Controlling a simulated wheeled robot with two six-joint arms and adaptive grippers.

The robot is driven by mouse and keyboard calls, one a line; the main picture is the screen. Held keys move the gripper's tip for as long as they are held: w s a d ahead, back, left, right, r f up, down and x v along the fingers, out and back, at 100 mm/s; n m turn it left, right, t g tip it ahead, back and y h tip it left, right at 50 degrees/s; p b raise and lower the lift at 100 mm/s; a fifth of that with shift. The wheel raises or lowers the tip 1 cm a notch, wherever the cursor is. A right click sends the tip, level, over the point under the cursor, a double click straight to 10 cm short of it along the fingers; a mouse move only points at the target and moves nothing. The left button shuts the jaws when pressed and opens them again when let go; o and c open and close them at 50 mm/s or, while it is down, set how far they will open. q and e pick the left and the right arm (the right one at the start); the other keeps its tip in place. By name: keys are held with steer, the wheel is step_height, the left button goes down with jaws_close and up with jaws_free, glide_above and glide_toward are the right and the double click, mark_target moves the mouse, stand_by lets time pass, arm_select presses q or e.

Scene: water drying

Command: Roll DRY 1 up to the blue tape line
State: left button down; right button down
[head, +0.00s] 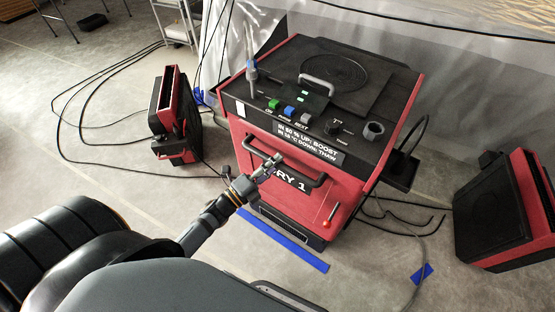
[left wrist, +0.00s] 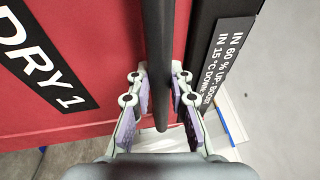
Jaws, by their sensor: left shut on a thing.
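DRY 1 (head: 250,160) is a red and black boxy machine standing upright in the middle of the head view, with a "DRY 1" label on its front. Its label also shows in the left wrist view (left wrist: 40,70). The blue tape line (head: 290,246) lies on the floor along the machine's front foot, with a narrow strip of floor seeming to show between them. My left gripper (head: 268,168) is shut on the dark front handle (head: 318,181). In the left wrist view the handle bar (left wrist: 158,60) runs between both fingers. My right gripper is not in view.
Red and black units stand on the left (head: 177,115) and right (head: 495,210). Black cables (head: 110,85) lie on the floor at left and right. A short blue tape piece (head: 421,273) lies at the lower right. Plastic sheeting (head: 400,50) hangs behind.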

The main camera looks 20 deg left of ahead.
arm_select(q)
steer(key=shift+r, duration=0.1)
steer(key=c, duration=1.2)
jaws_free()
steer(key=shift+s, duration=0.15)
steer(key=v, duration=1.2)
